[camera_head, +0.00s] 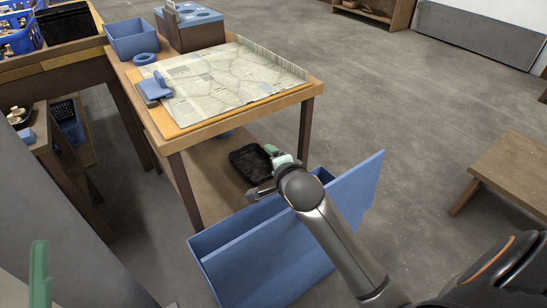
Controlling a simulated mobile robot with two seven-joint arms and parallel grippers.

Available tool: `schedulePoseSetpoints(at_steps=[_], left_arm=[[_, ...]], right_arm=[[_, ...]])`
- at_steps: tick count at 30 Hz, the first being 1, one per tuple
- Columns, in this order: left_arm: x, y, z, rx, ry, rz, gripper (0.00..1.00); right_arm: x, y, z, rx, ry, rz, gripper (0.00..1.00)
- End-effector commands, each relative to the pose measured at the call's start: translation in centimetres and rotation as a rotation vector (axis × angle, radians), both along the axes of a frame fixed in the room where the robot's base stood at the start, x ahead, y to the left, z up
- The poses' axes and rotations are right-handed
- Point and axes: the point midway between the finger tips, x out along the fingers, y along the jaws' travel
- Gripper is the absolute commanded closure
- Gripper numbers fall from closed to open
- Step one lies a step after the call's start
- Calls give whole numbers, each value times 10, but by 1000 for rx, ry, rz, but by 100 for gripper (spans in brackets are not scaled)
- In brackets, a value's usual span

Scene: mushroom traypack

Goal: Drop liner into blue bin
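The blue bin (262,262) stands on the floor in front of the table, with its long right wall rising higher. My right gripper (266,172) is above the bin's far left part, partly hidden by its own wrist; whether it grips anything is unclear. A black tray-like piece (248,168) shows just beyond it, over the table's lower shelf; I cannot tell whether the gripper touches it. No thing is clearly recognizable as the liner. A green finger of my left gripper (40,274) shows at the lower left edge; the rest is cut off.
A wooden table (232,118) carries a printed sheet (215,82), a blue box (132,40), a blue ring (145,58) and a blue-topped unit (190,28). Blue crates (18,42) stand at upper left. A low bench (515,170) is at right, with open floor between.

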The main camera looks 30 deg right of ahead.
Motion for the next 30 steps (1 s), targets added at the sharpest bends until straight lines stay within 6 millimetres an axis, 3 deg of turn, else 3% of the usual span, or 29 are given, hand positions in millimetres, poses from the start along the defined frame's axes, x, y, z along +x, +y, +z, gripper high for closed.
schedulePoseSetpoints(at_steps=[26,30], left_arm=[[-2,4,46,28,-35,43,50],[4,5,41,30,-4,51,50]], right_arm=[[-2,1,0,32,115,1,25],[-2,1,-1,34,124,0,25]])
